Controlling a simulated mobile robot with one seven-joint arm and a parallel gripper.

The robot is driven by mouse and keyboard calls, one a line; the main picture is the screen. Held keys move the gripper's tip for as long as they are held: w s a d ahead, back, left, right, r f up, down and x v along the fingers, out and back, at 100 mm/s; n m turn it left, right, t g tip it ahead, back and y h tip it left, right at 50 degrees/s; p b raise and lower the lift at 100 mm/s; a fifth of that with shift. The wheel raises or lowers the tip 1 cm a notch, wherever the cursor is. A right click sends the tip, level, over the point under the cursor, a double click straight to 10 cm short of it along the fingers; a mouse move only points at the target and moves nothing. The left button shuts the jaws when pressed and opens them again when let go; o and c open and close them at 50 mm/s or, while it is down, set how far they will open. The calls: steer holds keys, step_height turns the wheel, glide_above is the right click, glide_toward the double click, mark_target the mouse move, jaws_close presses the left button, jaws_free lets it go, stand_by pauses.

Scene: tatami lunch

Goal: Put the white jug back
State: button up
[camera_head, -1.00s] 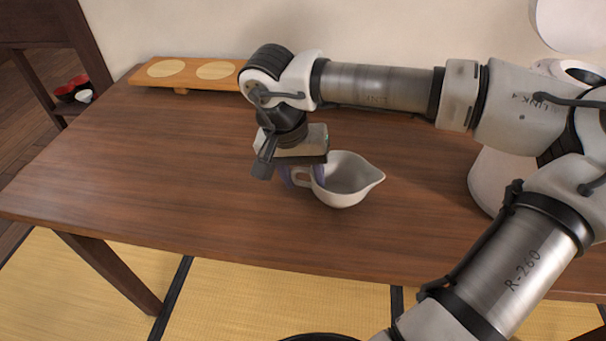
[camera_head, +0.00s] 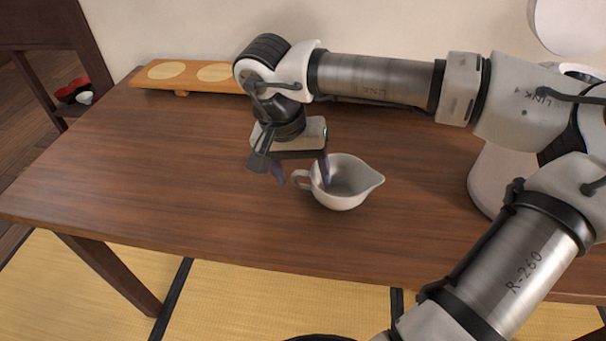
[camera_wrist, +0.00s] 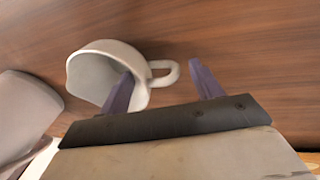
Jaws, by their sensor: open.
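The white jug (camera_head: 352,190) stands upright on the wooden table (camera_head: 150,160), its spout to the right and its handle to the left. It also shows in the wrist view (camera_wrist: 92,62), with the handle toward the fingers. My gripper (camera_head: 302,178) is open above the handle side. One finger overlaps the jug's mouth, and the other is apart from it, to the left of the handle. The wrist view shows the handle between the two spread fingers (camera_wrist: 160,78). I cannot tell whether the right finger touches the jug wall or reaches inside.
A light wooden board (camera_head: 190,73) with pale round spots stands at the table's back left. A red bowl (camera_head: 72,88) and a small white cup (camera_head: 84,98) are on a shelf at far left. The table's left side is clear. Tatami (camera_head: 250,300) lies in front.

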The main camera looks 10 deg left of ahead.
steer(key=w+p+v, duration=0.1)
steer(key=v, duration=0.9)
steer(key=shift+s, duration=0.5)
steer(key=shift+r, duration=0.15)
